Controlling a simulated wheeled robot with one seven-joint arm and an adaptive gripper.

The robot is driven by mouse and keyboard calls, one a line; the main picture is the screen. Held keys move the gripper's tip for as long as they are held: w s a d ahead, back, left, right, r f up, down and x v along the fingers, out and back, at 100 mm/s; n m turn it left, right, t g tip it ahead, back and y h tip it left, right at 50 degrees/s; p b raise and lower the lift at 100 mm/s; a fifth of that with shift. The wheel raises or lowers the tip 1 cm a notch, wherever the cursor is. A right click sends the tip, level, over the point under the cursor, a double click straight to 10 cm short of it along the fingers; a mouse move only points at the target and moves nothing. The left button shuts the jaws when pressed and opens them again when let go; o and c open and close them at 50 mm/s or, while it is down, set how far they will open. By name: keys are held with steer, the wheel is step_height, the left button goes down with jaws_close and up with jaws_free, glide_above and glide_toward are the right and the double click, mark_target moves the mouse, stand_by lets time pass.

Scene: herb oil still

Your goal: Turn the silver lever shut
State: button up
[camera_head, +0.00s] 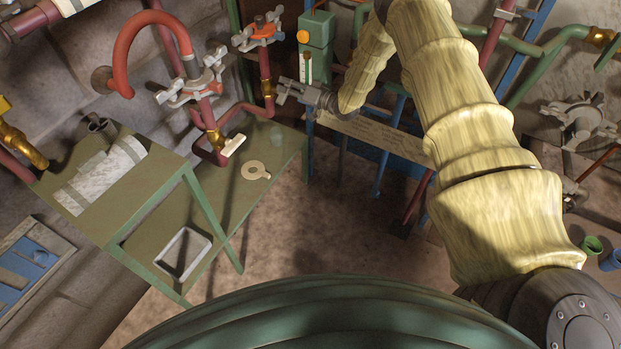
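A short pale lever (233,145), which may be the silver one, sits on a brass valve (215,138) at the lower end of a red pipe, left of centre. It sticks out to the right, tilted upward. My gripper (281,92) is to the right of it and higher in the picture, apart from it. Its grey fingers point left and look spread, with nothing between them. They lie close beside another brass valve (268,89) on a second red pipe; I cannot tell whether they touch it.
A silver clamp (190,88) and an orange-handled fitting (262,32) crowd the pipes. A green box (316,45) stands behind my wrist.

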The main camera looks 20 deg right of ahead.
steer(key=n, duration=0.1)
steer(key=n+p, duration=0.2)
steer(key=shift+s+a+r+n, duration=0.25)
steer(key=shift+r+n, duration=0.15)
steer(key=n+p, duration=0.2)
steer(key=n, duration=0.1)
steer(key=n+p, duration=0.1)
steer(key=shift+s+a+n, duration=0.3)
steer(key=shift+a, duration=0.1)
steer(key=b+v, duration=0.2)
steer(key=v, duration=0.9)
steer(key=s+a+f+m+g+h+b, duration=0.1)
steer(key=s+f+b, duration=0.3)
steer(key=f, duration=0.5)
steer(key=s+a+f+m+g+h+b, duration=0.1)
steer(key=s+a+f+m+h+b, duration=0.1)
steer(key=f, duration=0.7)
steer(key=s+a+f+m+h+b, duration=0.1)
steer(key=s+a+f+h+b, duration=0.2)
steer(key=s+f+b, duration=0.3)
steer(key=shift+s+f+m+g+b, duration=0.2)
steer(key=shift+f+m+g+b, duration=0.2)
steer(key=shift+f+b, duration=0.75)
steer(key=shift+f+p, duration=0.3)
steer(key=shift+p, duration=0.05)
